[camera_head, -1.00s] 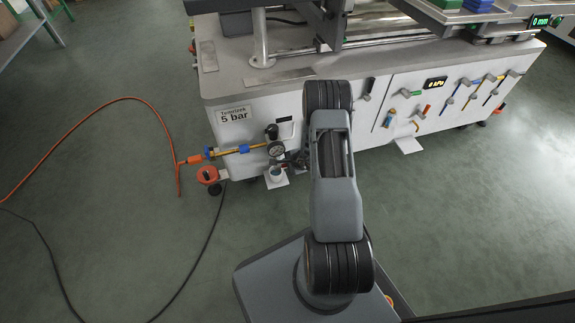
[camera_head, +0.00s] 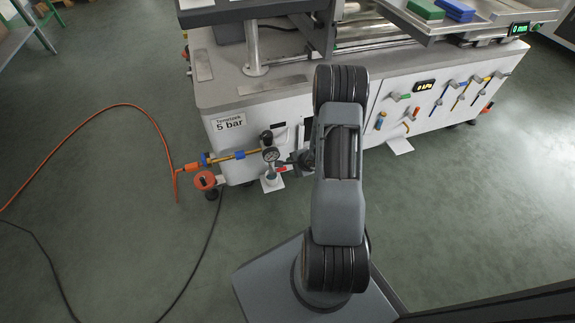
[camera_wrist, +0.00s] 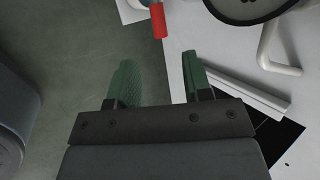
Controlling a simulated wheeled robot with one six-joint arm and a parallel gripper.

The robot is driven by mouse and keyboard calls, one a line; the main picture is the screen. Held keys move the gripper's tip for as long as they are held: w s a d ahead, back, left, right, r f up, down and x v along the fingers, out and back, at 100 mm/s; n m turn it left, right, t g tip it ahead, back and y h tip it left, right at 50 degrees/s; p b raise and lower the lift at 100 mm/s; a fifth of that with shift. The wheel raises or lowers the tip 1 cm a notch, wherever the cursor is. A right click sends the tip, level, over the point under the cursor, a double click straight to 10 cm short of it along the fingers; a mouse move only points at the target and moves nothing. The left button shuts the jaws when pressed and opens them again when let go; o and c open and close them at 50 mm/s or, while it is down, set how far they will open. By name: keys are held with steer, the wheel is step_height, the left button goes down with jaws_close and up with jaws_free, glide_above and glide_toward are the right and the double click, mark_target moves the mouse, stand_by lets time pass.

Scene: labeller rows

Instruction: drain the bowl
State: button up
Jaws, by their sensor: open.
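A round gauge (camera_head: 271,154) sits on the air fitting at the machine's left corner, with a small white cup (camera_head: 270,178) below it on a white plate. The bowl itself is not clearly made out in the head view. A small red handle (camera_head: 283,169) shows beside the cup; a red-ended lever (camera_wrist: 158,22) also shows at the top of the wrist view. My gripper (camera_wrist: 157,82) is open, its two green fingers apart with nothing between them. The red end lies beyond the fingertips, roughly in line with the gap. In the head view my arm mostly hides the gripper.
The white machine front (camera_head: 235,155) carries a "5 bar" label (camera_head: 228,122). A dark-rimmed round part (camera_wrist: 245,10) and white bent handle (camera_wrist: 278,52) are close right of the fingers.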

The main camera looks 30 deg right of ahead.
steer(key=shift+p+v, duration=0.45)
steer(key=shift+v, duration=1.6)
steer(key=a+r+n+g+y+p, duration=0.1)
steer(key=a+r+n+p, duration=0.3)
steer(key=r, duration=0.7)
steer(key=a+r+n+y+p, duration=0.1)
steer(key=a+r+n+p, duration=0.2)
steer(key=a+r+p, duration=0.55)
steer(key=a+r+n+g+y+p, duration=0.1)
steer(key=r+n+y+p, duration=0.2)
steer(key=r, duration=1.1)
steer(key=s+a+r+n+h+p, duration=0.1)
steer(key=s+r+n+h+p, duration=0.1)
steer(key=r+p, duration=0.4)
steer(key=s+a+r+n+g+h+p, duration=0.1)
steer(key=s+r+n+p, duration=0.3)
steer(key=r, duration=1)
steer(key=s+a+r+n+h+p, duration=0.1)
steer(key=s+r+n+h+p, duration=0.2)
steer(key=s+r+p, duration=0.4)
step_height(320, 180, up, 3)
steer(key=shift+a+f+h+p, duration=0.1)
steer(key=shift+a+h+p, duration=0.1)
steer(key=shift+h+p, duration=0.45)
